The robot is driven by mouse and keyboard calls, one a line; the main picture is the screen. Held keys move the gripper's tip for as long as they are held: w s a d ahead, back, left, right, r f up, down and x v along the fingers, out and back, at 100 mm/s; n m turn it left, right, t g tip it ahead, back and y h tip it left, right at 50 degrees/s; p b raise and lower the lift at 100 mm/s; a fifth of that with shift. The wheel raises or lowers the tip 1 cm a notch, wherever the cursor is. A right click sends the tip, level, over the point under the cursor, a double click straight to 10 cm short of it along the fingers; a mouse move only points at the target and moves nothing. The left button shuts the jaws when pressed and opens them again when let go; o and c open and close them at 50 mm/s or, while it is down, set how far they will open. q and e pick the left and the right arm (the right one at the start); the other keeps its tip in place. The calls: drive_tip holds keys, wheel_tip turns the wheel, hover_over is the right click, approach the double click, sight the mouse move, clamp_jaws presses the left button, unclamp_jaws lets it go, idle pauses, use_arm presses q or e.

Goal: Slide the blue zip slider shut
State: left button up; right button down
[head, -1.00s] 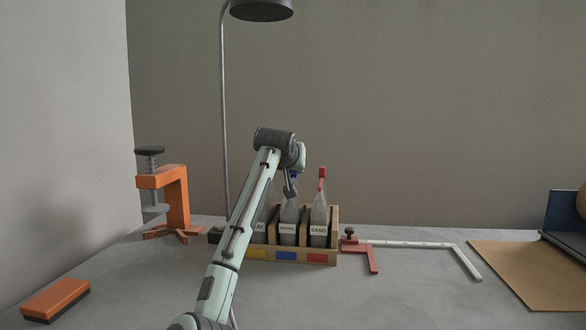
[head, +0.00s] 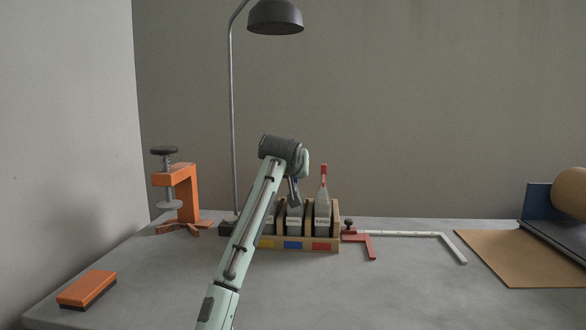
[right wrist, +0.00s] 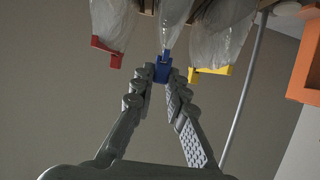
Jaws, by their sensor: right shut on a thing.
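A wooden rack (head: 331,246) on the bench holds clear bags upright, with yellow, blue and red marks on its front. The middle bag (head: 296,217) stands behind the blue mark. Its blue zip slider (right wrist: 162,70) shows in the right wrist view at the bag's end. My right gripper (right wrist: 162,76) is shut on this slider, with a fingertip on each side. In the head view, my right arm comes down over the rack and mostly hides the slider and the left bag. My left gripper is out of view.
A red slider (head: 324,168) tops the right bag; a yellow slider (right wrist: 210,71) is beside the blue one. An orange clamp (head: 181,196) and lamp post (head: 232,120) stand left. A square (head: 400,233) and cardboard (head: 520,258) lie right. An orange block (head: 87,287) lies front left.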

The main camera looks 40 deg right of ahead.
drive_tip(key=c, duration=1.5)
unclamp_jaws()
drive_tip(key=shift+a, duration=0.1)
drive_tip(key=v, duration=1.2)
